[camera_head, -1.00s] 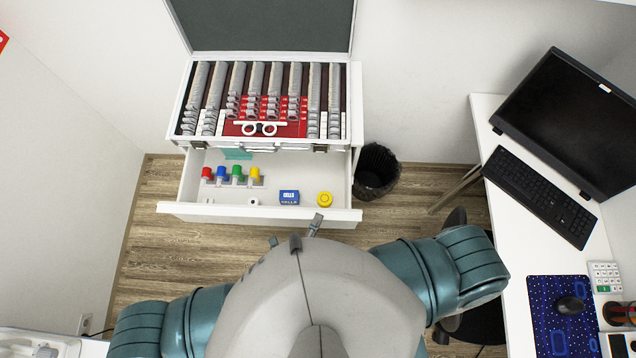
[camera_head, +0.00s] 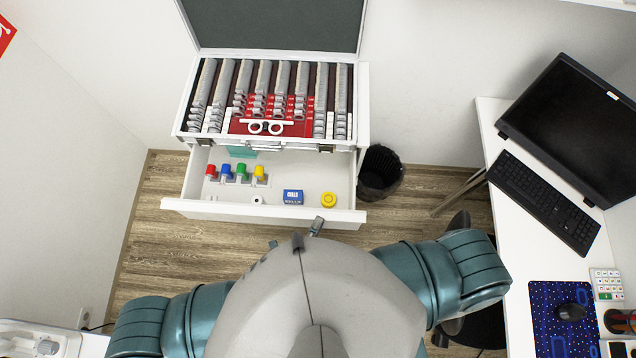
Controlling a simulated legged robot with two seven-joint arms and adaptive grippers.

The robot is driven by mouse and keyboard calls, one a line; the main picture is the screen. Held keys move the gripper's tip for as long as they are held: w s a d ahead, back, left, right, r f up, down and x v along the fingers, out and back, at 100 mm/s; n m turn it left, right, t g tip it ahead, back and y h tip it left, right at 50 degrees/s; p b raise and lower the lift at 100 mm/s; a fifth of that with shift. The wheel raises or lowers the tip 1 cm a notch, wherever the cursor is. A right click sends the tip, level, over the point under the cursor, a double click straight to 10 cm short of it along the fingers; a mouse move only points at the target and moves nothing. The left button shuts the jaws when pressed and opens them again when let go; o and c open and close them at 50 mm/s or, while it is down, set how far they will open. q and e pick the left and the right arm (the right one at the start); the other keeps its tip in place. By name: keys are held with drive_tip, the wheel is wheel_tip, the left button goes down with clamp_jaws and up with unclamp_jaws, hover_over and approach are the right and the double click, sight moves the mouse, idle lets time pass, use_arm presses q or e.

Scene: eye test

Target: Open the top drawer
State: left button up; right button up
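The top drawer (camera_head: 225,209) is a white drawer below the lens case. It is pulled well out, and its inside shows from above.
The drawer holds red, blue, green and yellow pieces (camera_head: 243,172), a blue box (camera_head: 293,197) and a yellow round item (camera_head: 328,199). An open lens case (camera_head: 268,100) stands above. A black bin (camera_head: 380,172) is at right. A desk (camera_head: 510,225) stands farther right.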

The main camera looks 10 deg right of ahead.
use_arm(q)
drive_tip(key=v, duration=1.1)
drive_tip(key=shift+w, duration=0.15)
